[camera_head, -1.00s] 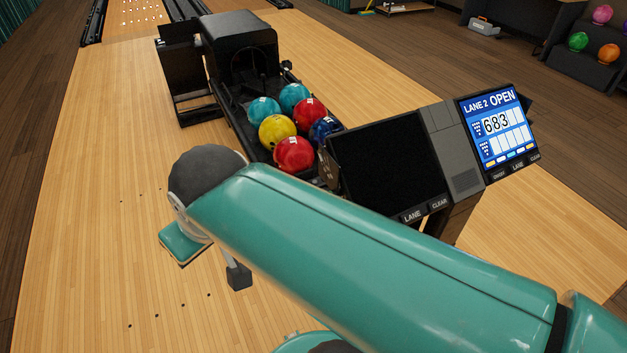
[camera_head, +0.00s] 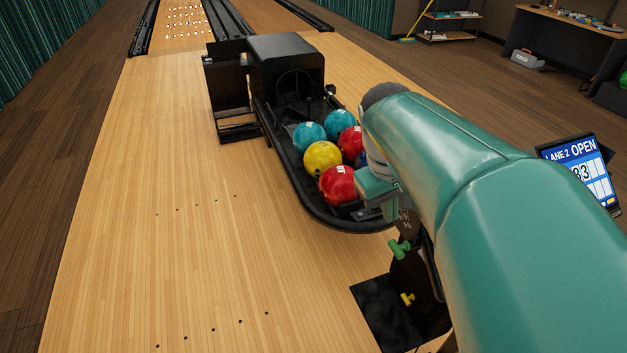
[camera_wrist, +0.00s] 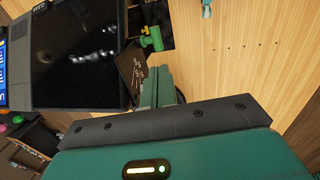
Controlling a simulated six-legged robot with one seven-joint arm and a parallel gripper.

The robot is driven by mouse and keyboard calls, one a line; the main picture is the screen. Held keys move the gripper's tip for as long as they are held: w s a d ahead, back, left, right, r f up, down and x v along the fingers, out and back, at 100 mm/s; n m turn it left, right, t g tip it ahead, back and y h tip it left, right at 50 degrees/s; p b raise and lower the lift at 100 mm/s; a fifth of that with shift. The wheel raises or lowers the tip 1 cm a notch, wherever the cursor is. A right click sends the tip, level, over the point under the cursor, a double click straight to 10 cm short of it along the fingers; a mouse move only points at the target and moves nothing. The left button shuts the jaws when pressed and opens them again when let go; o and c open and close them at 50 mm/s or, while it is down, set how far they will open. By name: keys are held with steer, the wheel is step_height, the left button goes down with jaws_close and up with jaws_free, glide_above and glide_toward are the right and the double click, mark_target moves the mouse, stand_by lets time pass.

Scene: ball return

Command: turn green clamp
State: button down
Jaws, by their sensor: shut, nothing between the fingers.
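The green clamp (camera_head: 399,249) is a small knob on the dark post below the front end of the ball return. It also shows in the wrist view (camera_wrist: 151,39), at the top, left of centre. My gripper (camera_wrist: 158,75) is shut and empty, its two teal fingers side by side and pointing toward the clamp. A clear gap shows between the fingertips and the clamp in the wrist view. In the head view my arm hides most of the gripper. A yellow clamp (camera_head: 407,299) sits lower on the same post.
The ball return (camera_head: 345,219) holds several red, teal, yellow and blue balls close to my arm. A scoring screen (camera_head: 584,172) stands at the right. A dark monitor (camera_wrist: 80,55) lies left of my fingers in the wrist view. The lane (camera_head: 130,220) at the left is clear.

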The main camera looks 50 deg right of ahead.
mark_target(390, 239)
steer(key=f, duration=0.2)
steer(key=s+d+f, duration=0.1)
steer(key=f, duration=0.4)
steer(key=shift+s+d, duration=0.15)
steer(key=shift+w+d+f+g+y, duration=0.15)
steer(key=shift+w+g+y, duration=0.2)
steer(key=shift+g, duration=0.3)
steer(key=shift+w+d+f+g+y, duration=0.1)
steer(key=shift+w+f+g+y, duration=0.2)
steer(key=shift+g, duration=0.35)
steer(key=shift+w+d, duration=0.1)
steer(key=shift+w, duration=0.05)
